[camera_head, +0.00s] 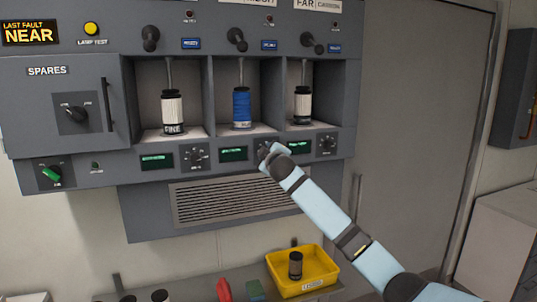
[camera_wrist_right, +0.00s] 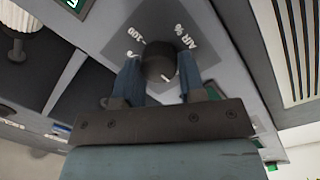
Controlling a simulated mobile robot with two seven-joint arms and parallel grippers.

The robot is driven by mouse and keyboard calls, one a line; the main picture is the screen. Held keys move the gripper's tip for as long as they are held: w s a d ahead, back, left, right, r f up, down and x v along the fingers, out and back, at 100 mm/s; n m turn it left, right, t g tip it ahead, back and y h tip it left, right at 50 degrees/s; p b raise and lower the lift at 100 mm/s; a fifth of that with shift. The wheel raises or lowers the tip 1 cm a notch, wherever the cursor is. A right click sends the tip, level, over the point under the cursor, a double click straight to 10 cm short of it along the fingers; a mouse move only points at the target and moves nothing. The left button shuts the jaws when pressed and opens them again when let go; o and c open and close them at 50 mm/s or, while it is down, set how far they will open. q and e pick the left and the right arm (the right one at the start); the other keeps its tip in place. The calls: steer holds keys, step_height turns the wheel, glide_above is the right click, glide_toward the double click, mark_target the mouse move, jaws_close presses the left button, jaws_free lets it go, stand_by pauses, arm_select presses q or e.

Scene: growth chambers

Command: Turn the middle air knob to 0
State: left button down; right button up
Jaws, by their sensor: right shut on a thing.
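The middle air knob (camera_wrist_right: 158,60) is a dark round knob with a short white pointer mark, on a grey plate lettered "100" and "AIR %". In the wrist view its pointer mark lies on the side toward my palm. My right gripper (camera_wrist_right: 158,78) is shut on it, with one blue finger on each side. In the head view my right gripper (camera_head: 265,150) covers most of this knob, below the middle bay and right of the middle green display (camera_head: 233,153). The display's digits are too small to read. My left gripper is not in view.
The left air knob (camera_head: 196,156) and right air knob (camera_head: 327,144) sit on the same panel strip. Above are three bays; the middle one holds a blue cylinder (camera_head: 241,107). A vent grille (camera_head: 230,199) and a yellow tray (camera_head: 325,282) are below.

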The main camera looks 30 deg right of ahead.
steer(key=o, duration=0.9)
steer(key=b+v, duration=0.4)
steer(key=v, duration=1)
